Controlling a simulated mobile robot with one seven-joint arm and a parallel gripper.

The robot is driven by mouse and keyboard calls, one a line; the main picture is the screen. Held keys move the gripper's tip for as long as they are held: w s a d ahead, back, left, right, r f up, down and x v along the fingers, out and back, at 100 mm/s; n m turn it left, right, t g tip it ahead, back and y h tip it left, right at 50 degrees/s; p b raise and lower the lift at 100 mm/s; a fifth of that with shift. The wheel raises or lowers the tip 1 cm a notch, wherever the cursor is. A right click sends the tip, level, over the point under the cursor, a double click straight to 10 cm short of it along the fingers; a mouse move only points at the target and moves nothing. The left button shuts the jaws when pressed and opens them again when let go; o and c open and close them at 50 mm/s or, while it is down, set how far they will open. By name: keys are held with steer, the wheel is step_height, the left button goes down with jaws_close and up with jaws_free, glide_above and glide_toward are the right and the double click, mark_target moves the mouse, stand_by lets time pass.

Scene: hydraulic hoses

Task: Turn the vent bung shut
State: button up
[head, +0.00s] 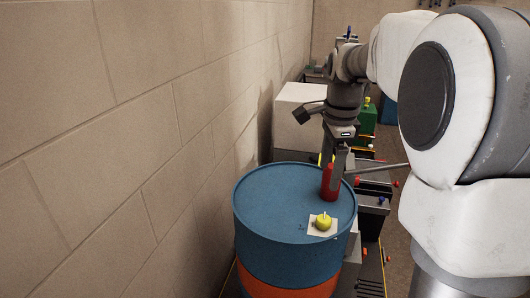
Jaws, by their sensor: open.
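A blue drum (265,205) with an orange lower band stands beside the wall. On its lid, near the front right, a round yellow bung-like cap (323,222) with a small upright tab sits on a white square (313,230). I cannot tell from here how far it is turned. A red cylinder (328,183) shows upright at the drum's right rim. My gripper (335,164) points down at the red cylinder, behind the yellow cap and apart from it. Its fingers are open; one finger overlaps the red cylinder in view, and I cannot tell whether they touch.
A block wall (150,130) runs close along the left. A white box (297,115) stands behind the drum, with a green container (367,119) farther right. Dark racks with coloured fittings (374,200) lie right of the drum. The lid's left part is clear.

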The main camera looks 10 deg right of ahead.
mark_target(324, 219)
steer(key=w+d+f+m+g+p, duration=0.1)
steer(key=w+d+f+m, duration=0.1)
steer(key=w+d+m, duration=0.15)
steer(key=shift+m, duration=0.25)
steer(key=f, duration=1.1)
steer(key=a+f, duration=0.1)
steer(key=f, duration=0.4)
steer(key=shift+w+f, duration=0.25)
steer(key=shift+f, duration=0.1)
steer(key=shift+c, duration=0.3)
jaws_close()
